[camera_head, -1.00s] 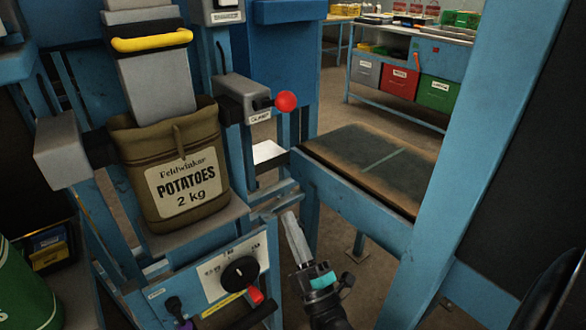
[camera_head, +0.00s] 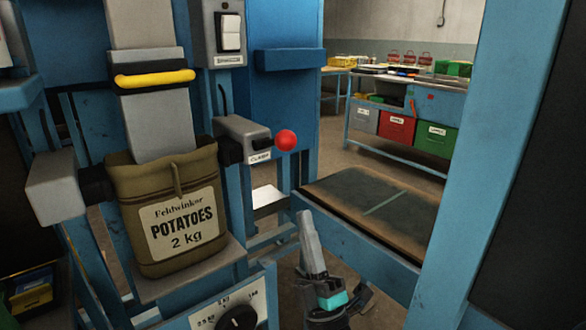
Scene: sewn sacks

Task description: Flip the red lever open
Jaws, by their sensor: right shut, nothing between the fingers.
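The red lever is a short dark arm with a red ball knob (camera_head: 286,140), on the right side of a grey clamp box (camera_head: 243,137) with a label. A brown potato sack (camera_head: 168,215) stands between this clamp and a grey block on the left, under the grey chute. My right gripper (camera_head: 307,222) is shut and empty. It points up, below and slightly right of the red knob, clearly apart from it in the picture. My left gripper is not in view.
A yellow handle (camera_head: 154,78) crosses the grey chute (camera_head: 155,125) above the sack. A blue post (camera_head: 485,150) stands on the right. A dark belt surface (camera_head: 370,207) lies behind my right gripper. A black dial (camera_head: 237,318) sits low at the front.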

